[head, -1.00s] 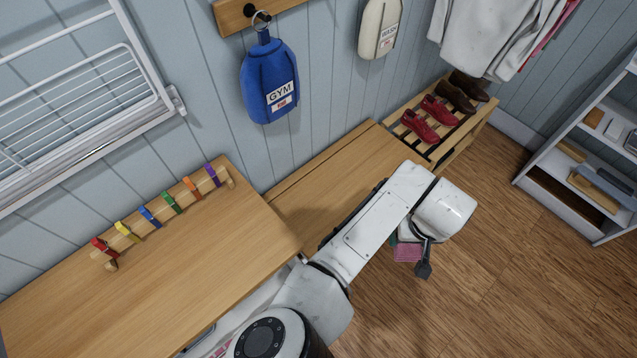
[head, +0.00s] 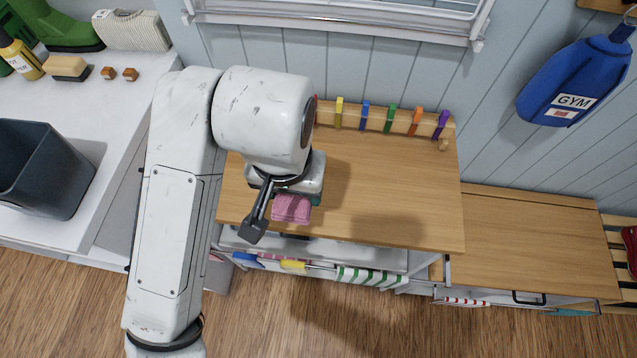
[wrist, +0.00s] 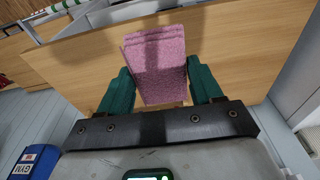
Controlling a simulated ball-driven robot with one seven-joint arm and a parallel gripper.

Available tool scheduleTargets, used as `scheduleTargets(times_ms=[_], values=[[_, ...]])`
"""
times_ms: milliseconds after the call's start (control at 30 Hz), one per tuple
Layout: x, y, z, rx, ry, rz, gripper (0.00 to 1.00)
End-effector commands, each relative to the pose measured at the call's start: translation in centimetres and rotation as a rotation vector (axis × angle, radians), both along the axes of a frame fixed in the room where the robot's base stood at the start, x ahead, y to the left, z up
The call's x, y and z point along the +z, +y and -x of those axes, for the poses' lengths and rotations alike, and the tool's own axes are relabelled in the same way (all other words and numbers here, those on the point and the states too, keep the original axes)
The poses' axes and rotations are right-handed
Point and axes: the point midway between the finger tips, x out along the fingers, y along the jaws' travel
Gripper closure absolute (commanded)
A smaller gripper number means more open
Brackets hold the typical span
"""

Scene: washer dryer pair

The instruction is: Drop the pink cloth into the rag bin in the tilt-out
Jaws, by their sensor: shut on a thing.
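The pink cloth (head: 292,208) is a folded pad held in my gripper (wrist: 160,72). In the wrist view the cloth (wrist: 155,48) stands out between two green fingers that press on its sides. In the head view my gripper and the cloth are above the front edge of the wooden top (head: 370,190). Below that edge is a white open-fronted unit (head: 320,250) with coloured cloths along it. I cannot tell which part is the rag bin in the tilt-out; my arm and the wooden top hide some of it.
Several coloured pegs (head: 390,121) stand on a rack at the back of the wooden top. A dark open bin (head: 40,172) is on the white counter at left. A lower wooden bench (head: 535,245) stands at right, below a blue gym bag (head: 575,80). The floor in front is clear.

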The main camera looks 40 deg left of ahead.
Motion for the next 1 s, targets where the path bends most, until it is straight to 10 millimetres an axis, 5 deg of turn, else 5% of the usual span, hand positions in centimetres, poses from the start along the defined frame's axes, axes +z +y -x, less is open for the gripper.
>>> scheduleTargets(times_ms=[167, 667, 1000], values=[[0.0, 1.1, 0.9, 0.019, -0.001, 0.005, 0.69], [-4.0, 4.0, -7.3, 0.017, 0.001, 0.005, 0.69], [-8.5, 5.4, -10.9, 0.019, 0.001, 0.004, 0.69]])
